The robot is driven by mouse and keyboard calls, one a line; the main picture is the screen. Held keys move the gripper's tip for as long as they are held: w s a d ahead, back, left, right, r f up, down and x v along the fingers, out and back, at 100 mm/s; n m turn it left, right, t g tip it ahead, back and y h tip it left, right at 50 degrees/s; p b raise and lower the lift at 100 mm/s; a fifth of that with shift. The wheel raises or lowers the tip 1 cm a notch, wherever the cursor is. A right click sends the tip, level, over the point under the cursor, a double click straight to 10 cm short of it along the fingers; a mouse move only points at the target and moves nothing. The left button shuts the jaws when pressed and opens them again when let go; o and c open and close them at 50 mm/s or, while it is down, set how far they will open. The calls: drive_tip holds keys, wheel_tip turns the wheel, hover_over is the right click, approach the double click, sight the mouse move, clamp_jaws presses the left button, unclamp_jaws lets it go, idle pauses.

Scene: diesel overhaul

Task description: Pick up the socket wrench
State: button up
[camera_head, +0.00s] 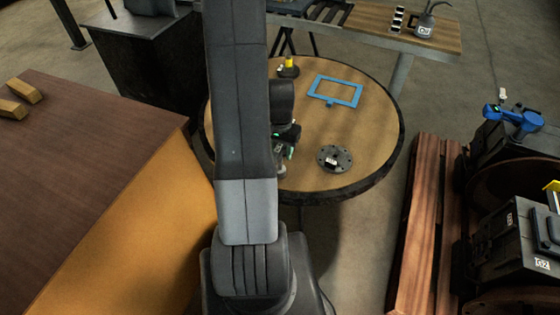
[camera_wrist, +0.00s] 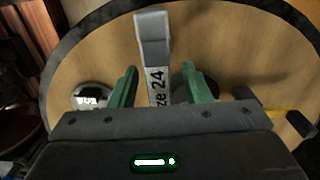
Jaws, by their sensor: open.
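The socket wrench (camera_wrist: 153,45) shows in the wrist view as a grey bar with a bent, lighter end and black lettering ending in "ze 24". It stands out over the round wooden table (camera_wrist: 232,40). My gripper (camera_wrist: 160,72) has its two green fingers apart, one on each side of the wrench. The wrench's lower part is hidden behind my gripper body, and I cannot tell whether either finger touches it. In the head view my gripper (camera_head: 287,150) is over the round table (camera_head: 350,105), partly hidden by my arm; the wrench cannot be made out there.
A dark bolt-holed flange (camera_head: 334,158) and a blue rectangular frame (camera_head: 335,90) lie on the round table. A yellow-topped dark object (camera_head: 288,67) stands near its back edge. A brown-topped bench (camera_head: 80,150) is at left, and dark machinery (camera_head: 510,245) at right.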

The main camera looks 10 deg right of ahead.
drive_tip(key=shift+f, duration=0.2)
clamp_jaws()
drive_tip(key=shift+r, duration=0.15)
wheel_tip(320, 180, up, 10)
drive_tip(key=shift+f+b, duration=0.1)
drive_tip(key=shift+b, duration=0.2)
idle(0.4)
idle(0.4)
